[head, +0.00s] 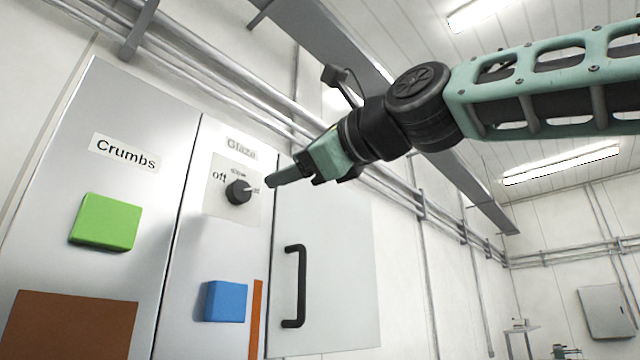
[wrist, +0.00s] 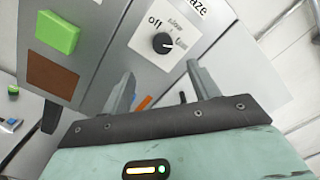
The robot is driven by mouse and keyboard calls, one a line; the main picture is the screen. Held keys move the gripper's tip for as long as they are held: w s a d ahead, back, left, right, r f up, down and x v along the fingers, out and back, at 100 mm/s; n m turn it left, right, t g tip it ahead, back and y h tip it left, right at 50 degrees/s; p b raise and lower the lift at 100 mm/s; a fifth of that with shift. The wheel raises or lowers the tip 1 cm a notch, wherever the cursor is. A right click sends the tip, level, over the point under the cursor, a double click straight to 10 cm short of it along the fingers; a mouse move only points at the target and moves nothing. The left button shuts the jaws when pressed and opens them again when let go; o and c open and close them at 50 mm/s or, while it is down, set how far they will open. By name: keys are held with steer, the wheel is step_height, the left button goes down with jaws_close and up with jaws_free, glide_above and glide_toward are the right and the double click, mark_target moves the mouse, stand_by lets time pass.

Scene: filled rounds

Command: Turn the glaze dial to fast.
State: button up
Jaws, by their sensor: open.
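The glaze dial (head: 238,191) is a round black knob on a pale plate under the "Glaze" label, on a grey cabinet front. Its plate reads "off" at the left, "slow" at the top and a partly hidden word at the right. In the head view a white pointer mark extends from the knob to the right, towards that word. The dial also shows in the wrist view (wrist: 163,43), beyond my fingertips. My gripper (head: 272,182) is open and empty, just right of the dial and apart from it. Its two fingers (wrist: 160,70) are spread in the wrist view.
A green button (head: 105,222) sits under the "Crumbs" label, with a brown panel (head: 70,325) below. A blue block (head: 226,301) and an orange strip (head: 256,320) are below the dial. A black door handle (head: 295,286) stands out at the lower right.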

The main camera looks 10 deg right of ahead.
steer(key=shift+d+b+v, duration=0.2)
steer(key=shift+b+v, duration=1.8)
steer(key=shift+v, duration=0.2)
steer(key=shift+w+f, duration=0.1)
steer(key=shift+f, duration=0.05)
steer(key=w+a+f+n+g+h, duration=0.1)
steer(key=a+f+n+g, duration=0.1)
steer(key=f, duration=0.5)
steer(key=w+a+f+n+g, duration=0.1)
steer(key=w+a+f+n, duration=0.15)
steer(key=f, duration=0.45)
steer(key=w+a+f+n+g+h, duration=0.1)
steer(key=f+n+g, duration=0.15)
steer(key=f, duration=0.45)
step_height(320, 180, down, 18)
steer(key=s+n+g+h, duration=0.2)
steer(key=s+n+g, duration=0.1)
steer(key=n, duration=0.3)
steer(key=s+d+f+n+g+h, duration=0.2)
steer(key=s+f+n, duration=0.5)
steer(key=f, duration=0.6)
steer(key=s+d+f+n+g+h, duration=0.3)
steer(key=s+d+f+n, duration=0.3)
steer(key=s+f, duration=0.4)
step_height(320, 180, down, 4)
steer(key=shift+s+d+r+n+g+h, duration=0.2)
steer(key=shift+s+d+n+g+h, duration=0.15)
steer(key=shift+d+g, duration=0.45)
